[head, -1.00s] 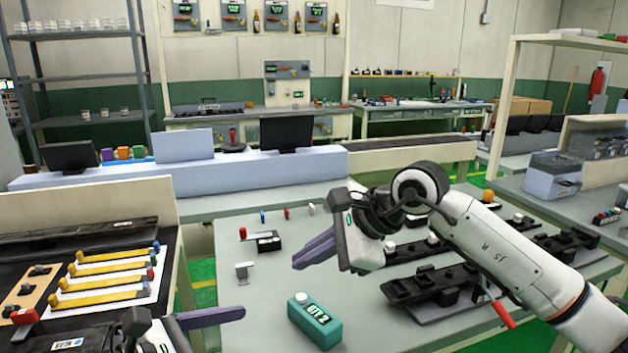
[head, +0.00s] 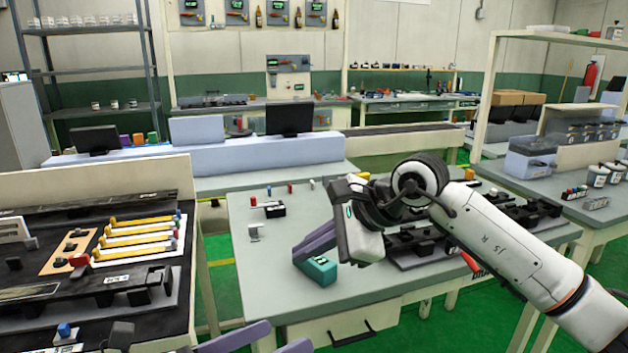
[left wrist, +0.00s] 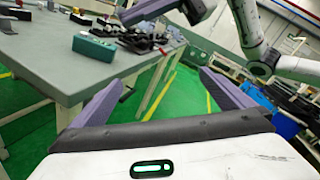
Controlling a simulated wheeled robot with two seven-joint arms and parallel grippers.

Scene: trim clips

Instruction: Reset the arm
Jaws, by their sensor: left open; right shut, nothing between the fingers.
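My left gripper (head: 262,341) is at the bottom edge of the head view, its two purple fingers spread and empty. In the left wrist view its fingers (left wrist: 164,97) stand wide apart over green floor, in front of the table. My right gripper (head: 316,247) has its purple fingers together and empty, pointing left and down over the grey table. Its tips partly overlap the teal box in the picture; I cannot tell the height between them. The right arm (head: 506,238) reaches in from the lower right, and it also shows in the left wrist view (left wrist: 255,50).
The teal box (head: 316,271) lies on the grey table (head: 262,291). Black fixtures (head: 415,247) lie under and beside the right arm. At left, a black bench holds yellow clips (head: 138,231) on a white board. Green floor (head: 218,262) separates the two tables.

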